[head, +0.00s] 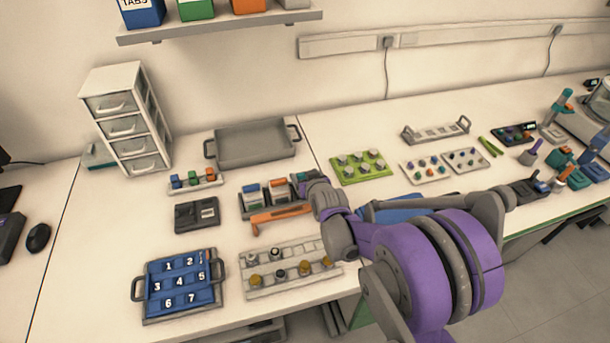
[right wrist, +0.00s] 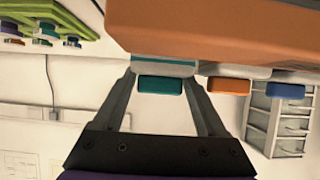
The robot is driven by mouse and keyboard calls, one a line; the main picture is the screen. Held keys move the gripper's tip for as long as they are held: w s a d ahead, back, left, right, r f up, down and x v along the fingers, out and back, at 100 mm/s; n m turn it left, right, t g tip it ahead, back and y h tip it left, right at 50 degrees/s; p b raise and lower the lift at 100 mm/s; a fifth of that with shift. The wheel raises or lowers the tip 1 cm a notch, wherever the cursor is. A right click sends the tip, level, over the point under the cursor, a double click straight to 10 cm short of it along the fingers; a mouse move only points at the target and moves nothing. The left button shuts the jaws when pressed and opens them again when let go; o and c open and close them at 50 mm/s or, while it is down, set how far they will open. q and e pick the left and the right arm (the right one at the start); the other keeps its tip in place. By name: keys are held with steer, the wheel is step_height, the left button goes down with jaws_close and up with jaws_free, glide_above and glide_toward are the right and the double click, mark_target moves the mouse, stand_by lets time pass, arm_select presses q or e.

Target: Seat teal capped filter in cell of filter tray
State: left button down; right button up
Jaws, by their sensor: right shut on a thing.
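The filter tray (head: 247,209) is dark grey with an orange front bar (head: 281,213); that bar fills the top of the upside-down right wrist view (right wrist: 225,35). My right gripper (head: 300,178) is at the tray's right end, shut on the teal capped filter (right wrist: 160,84). The teal cap sits between the two fingers (right wrist: 160,95), and the filter's lower part is hidden behind the orange bar. An orange capped filter (right wrist: 228,86) and a blue capped filter (right wrist: 285,90) stand beside it in a row. I cannot tell how deep the teal one sits. My left gripper is out of view.
A small rack (head: 195,183) with coloured blocks is left of the tray. A green rack (head: 361,180) is to the right, and an empty grey tray (head: 253,159) is behind.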

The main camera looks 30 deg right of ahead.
steer(key=shift+f, duration=0.25)
steer(key=o, duration=1.4)
steer(key=shift+s, duration=0.1)
steer(key=p+v, duration=0.1)
steer(key=v, duration=0.9)
steer(key=shift+s+r, duration=0.15)
steer(key=shift+s, duration=0.15)
steer(key=shift+s+a+r, duration=0.15)
steer(key=shift+a, duration=0.15)
steer(key=s+a+r+n+g+y+p, duration=0.1)
steer(key=s+a+g+p, duration=0.1)
steer(key=s+a, duration=0.2)
steer(key=s+a+r+n+g+y+p, duration=0.1)
steer(key=s+a, duration=0.3)
steer(key=s, duration=0.5)
steer(key=s+a+r+g+y+p, duration=0.1)
steer(key=s+a+g+p, duration=0.2)
steer(key=s, duration=0.3)
steer(key=shift+s+a+r+n, duration=0.1)
steer(key=shift+s+a+n, duration=0.1)
steer(key=shift+a+n, duration=0.35)
